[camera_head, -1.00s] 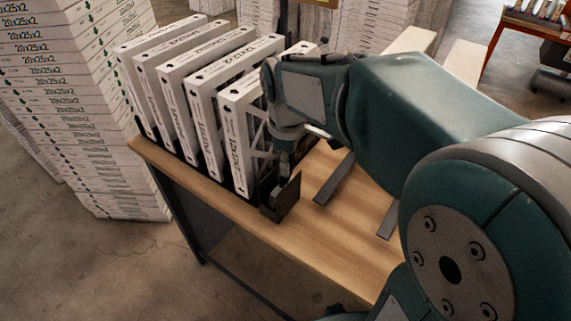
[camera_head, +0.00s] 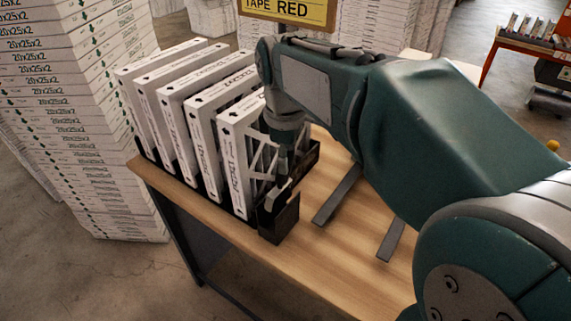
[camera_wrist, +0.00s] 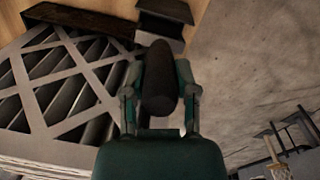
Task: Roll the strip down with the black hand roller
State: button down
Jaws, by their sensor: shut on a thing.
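My gripper (camera_wrist: 160,95) has its two green fingers on either side of the black hand roller (camera_wrist: 160,82), closed on its dark rounded handle. In the head view my gripper (camera_head: 284,168) points down beside the nearest boxed filter (camera_head: 232,168), above the black end block (camera_head: 280,220) of the rack. The roller's working end is hard to make out there. The wrist view shows the filter's lattice face (camera_wrist: 62,85) left of the fingers and the dark block (camera_wrist: 163,20) beyond the roller. I cannot make out the strip or whether the roller touches it.
Several white boxed filters stand upright in a black rack on the wooden table (camera_head: 325,255). Two dark flat bars (camera_head: 337,194) lie to the right. A tall stack of boxes (camera_head: 75,120) stands left. A yellow sign (camera_head: 290,10) is behind.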

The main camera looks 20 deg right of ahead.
jog(key=shift+r, duration=2.4)
